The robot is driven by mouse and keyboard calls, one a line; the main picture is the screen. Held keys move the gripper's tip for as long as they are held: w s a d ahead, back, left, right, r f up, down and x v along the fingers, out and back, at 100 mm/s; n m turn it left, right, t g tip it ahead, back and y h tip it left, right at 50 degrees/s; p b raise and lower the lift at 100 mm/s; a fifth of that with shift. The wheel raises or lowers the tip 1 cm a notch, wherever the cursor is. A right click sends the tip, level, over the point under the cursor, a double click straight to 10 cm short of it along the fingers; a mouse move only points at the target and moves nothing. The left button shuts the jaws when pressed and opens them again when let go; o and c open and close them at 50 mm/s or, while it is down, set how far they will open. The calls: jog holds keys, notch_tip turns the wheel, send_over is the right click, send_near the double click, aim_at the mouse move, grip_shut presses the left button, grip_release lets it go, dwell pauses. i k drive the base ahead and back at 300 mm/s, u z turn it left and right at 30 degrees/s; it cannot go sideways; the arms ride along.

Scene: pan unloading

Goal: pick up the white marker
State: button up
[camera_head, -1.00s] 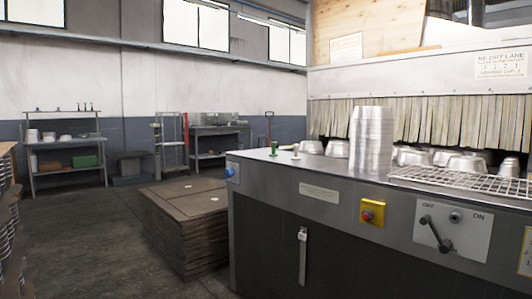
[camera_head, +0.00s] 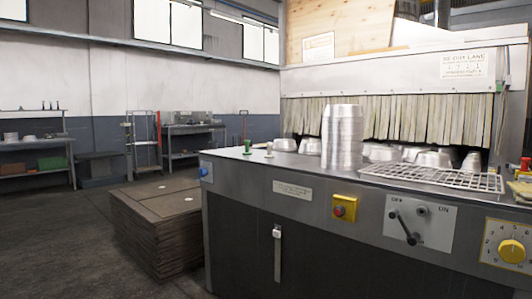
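A small pale upright piece (camera_head: 269,149), which may be the white marker, stands on the left end of the machine's steel top (camera_head: 285,167). It is too small to make out clearly. A small green piece (camera_head: 247,147) stands just left of it. My gripper is not in view.
A tall stack of metal pans (camera_head: 343,138) stands right of the pale piece, with several loose pans behind. A wire rack (camera_head: 432,177) lies farther right. A strip curtain (camera_head: 390,118) hangs at the back. A brown stack (camera_head: 160,233) stands on the floor at left, beside open floor.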

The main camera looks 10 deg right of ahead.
aim_at(268, 145)
jog(key=u, duration=0.25)
jog(key=i, duration=1.25)
jog(key=u, duration=0.3)
